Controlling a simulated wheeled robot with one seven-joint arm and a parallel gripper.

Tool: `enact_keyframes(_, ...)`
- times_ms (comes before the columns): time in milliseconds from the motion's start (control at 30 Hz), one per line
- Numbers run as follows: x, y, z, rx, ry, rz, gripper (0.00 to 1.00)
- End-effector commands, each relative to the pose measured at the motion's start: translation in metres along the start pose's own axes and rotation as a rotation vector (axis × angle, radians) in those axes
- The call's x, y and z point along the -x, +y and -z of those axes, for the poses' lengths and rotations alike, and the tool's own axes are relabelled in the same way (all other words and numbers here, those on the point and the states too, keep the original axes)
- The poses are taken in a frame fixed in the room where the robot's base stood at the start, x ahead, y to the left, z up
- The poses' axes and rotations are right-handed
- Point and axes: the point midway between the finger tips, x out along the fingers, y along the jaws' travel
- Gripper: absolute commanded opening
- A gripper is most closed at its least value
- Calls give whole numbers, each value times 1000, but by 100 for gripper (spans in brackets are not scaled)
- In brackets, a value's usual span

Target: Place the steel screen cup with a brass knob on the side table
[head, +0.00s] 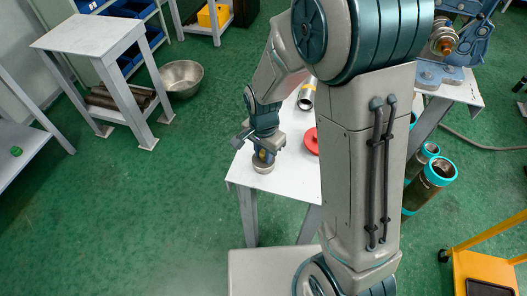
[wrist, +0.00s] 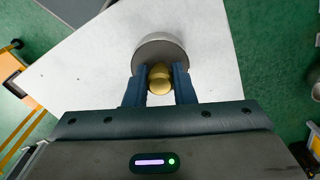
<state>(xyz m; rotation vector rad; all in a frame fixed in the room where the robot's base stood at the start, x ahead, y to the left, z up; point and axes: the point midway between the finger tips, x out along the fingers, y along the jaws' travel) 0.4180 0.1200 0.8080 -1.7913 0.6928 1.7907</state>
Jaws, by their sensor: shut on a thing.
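The steel screen cup (head: 263,167) is a short grey cylinder at the front left corner of a white table (head: 240,178). In the wrist view the cup (wrist: 158,45) shows its round grey body with the brass knob (wrist: 159,80) towards me. My gripper (head: 263,154) is above the cup in the head view. In the wrist view its two dark fingers (wrist: 160,78) are shut on the brass knob, one on each side. I cannot tell whether the cup rests on the tabletop or hangs just above it. Another white table (head: 95,35) stands empty-topped at the upper left.
A red disc (head: 311,141) and a steel cylinder (head: 306,97) lie on the white table, partly behind my arm. A vise (head: 445,45) is at the upper right. Teal-rimmed containers (head: 437,173) and a yellow cart (head: 485,240) stand right. A metal bowl (head: 181,78) sits on open green floor.

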Motion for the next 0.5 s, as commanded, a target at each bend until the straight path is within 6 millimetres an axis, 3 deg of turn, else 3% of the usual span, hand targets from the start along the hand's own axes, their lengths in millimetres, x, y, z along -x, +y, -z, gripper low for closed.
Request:
enact_keyframes(167, -5, 0, 0, 0, 0, 0, 0)
enact_keyframes(200, -3, 0, 0, 0, 0, 0, 34)
enact_keyframes(233, -3, 0, 0, 0, 0, 0, 42)
enact_keyframes(500, -3, 0, 0, 0, 0, 0, 45)
